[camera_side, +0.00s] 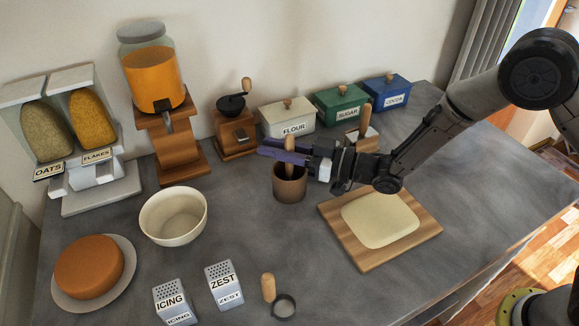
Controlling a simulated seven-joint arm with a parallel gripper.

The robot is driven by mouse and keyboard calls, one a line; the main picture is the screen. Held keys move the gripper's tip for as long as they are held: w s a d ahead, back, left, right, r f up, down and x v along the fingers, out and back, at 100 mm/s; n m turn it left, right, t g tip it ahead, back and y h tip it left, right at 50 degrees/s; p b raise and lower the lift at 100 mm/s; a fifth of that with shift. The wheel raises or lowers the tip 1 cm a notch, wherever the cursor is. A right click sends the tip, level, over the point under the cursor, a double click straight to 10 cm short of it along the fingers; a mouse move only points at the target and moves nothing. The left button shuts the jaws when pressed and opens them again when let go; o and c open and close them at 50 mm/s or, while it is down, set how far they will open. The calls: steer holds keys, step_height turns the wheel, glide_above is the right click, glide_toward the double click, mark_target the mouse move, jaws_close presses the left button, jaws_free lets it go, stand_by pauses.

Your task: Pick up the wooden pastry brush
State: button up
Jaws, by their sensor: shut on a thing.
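The wooden pastry brush (290,143) stands upright in a brown cup (289,188), with its wooden handle rising above the rim. My gripper (285,152) reaches in from the right, just above the cup. Its purple fingers are shut on the brush handle. The lower end of the brush is hidden inside the cup, so I cannot tell whether it touches the bottom.
A cutting board (375,260) with dough (380,220) lies to the right. A cream bowl (174,216) stands to the left. Canisters (288,118), a grinder (235,134) and a juice dispenser (152,75) line the back. Shakers (224,284) stand in front.

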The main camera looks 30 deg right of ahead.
jaws_close()
step_height(320, 180, up, 10)
steer(key=w+d+f, duration=0.2)
steer(key=w+d, duration=0.1)
steer(key=d, duration=0.7)
steer(key=shift+f, duration=2.65)
steer(key=shift+f, duration=0.6)
steer(key=shift+r, duration=0.1)
step_height(320, 180, up, 7)
stand_by(0.6)
stand_by(0.5)
